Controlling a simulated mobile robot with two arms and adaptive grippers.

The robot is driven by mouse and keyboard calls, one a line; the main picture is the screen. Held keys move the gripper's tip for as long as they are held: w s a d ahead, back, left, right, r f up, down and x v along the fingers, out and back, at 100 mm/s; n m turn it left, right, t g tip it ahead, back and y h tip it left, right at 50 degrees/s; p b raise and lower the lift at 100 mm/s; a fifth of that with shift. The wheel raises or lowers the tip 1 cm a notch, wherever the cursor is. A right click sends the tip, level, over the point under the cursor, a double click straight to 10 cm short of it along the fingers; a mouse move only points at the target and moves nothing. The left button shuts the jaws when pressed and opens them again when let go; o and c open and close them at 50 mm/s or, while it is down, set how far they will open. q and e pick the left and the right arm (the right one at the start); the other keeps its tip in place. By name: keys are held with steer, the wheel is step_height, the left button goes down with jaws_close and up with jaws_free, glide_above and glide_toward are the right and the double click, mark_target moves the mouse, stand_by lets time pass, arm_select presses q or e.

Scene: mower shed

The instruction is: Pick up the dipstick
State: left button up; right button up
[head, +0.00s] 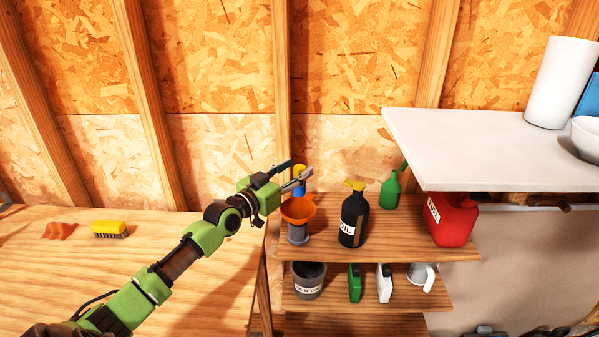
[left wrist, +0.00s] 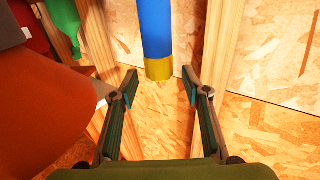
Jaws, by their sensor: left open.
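I cannot make out a dipstick for certain in either view. My left gripper (head: 299,170) is open and empty above the left end of the upper shelf, just past the orange funnel (head: 298,211). A blue cylinder with a yellow end (left wrist: 156,28) stands beyond the open fingertips (left wrist: 160,84) in the left wrist view, apart from them. In the head view it is partly hidden behind the gripper. The funnel sits in a grey holder and also fills the left of the left wrist view (left wrist: 40,100). My right gripper is not in view.
A black oil bottle (head: 354,217) with a yellow top, a green bottle (head: 390,190) and a red can (head: 451,219) share the upper shelf (head: 410,240). A white board (head: 470,150) overhangs its right side. The wooden bench (head: 60,270) is mostly clear.

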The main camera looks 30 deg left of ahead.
arm_select(q)
steer(key=shift+w+d, duration=0.1)
steer(key=shift+w, duration=1.15)
steer(key=c, duration=1.2)
steer(key=shift+o, duration=0.2)
steer(key=shift+r, duration=0.1)
